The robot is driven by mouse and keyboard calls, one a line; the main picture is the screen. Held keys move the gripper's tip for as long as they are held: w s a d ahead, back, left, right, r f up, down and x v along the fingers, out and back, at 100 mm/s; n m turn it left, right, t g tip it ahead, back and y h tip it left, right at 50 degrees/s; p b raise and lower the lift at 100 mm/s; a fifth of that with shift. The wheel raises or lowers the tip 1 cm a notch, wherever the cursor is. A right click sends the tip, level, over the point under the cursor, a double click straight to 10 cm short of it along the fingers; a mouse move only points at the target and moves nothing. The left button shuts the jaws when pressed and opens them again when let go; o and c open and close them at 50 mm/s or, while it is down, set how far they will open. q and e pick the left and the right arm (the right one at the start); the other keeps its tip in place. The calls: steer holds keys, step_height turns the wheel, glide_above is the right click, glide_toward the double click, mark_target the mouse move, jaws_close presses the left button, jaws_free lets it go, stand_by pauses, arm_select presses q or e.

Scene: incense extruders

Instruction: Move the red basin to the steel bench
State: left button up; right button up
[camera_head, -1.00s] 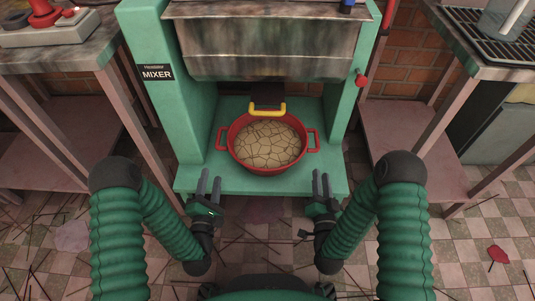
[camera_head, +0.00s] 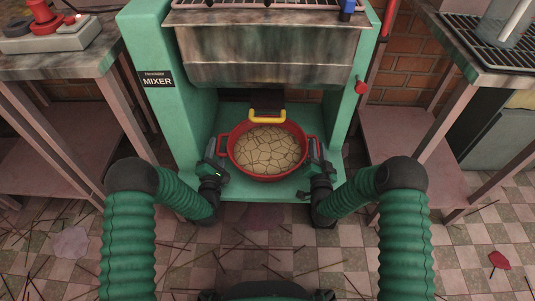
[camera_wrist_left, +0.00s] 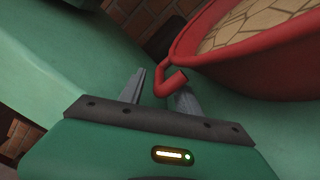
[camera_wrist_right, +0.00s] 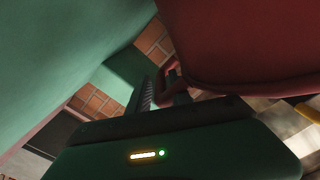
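The red basin (camera_head: 268,176), full of cracked tan material, sits on the green shelf of the mixer (camera_head: 190,90). My left gripper (camera_head: 217,156) is at its left handle. In the left wrist view the basin's handle (camera_wrist_left: 171,83) lies between the two spread fingers (camera_wrist_left: 160,92). My right gripper (camera_head: 314,156) is at the right handle. In the right wrist view that handle (camera_wrist_right: 168,74) shows at the fingertips (camera_wrist_right: 163,92), which look apart. A worn metal-topped bench (camera_head: 60,64) stands at the left, and another bench (camera_head: 463,59) at the right. I cannot tell which is the steel bench.
The mixer's metal trough (camera_head: 265,55) hangs over the basin, with a yellow-edged spout (camera_head: 267,115) at its back rim. The left bench bears a red-knobbed device (camera_head: 45,35); the right bears a black rack (camera_head: 497,48). Sticks litter the checkered floor.

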arm_select(q)
steer(key=shift+w, duration=0.95)
arm_select(e)
steer(key=shift+w, duration=0.85)
arm_select(q)
steer(key=c, duration=0.6)
arm_select(e)
jaws_close()
arm_select(q)
jaws_close()
steer(key=shift+s+f, duration=0.1)
arm_select(e)
steer(key=shift+r, duration=0.15)
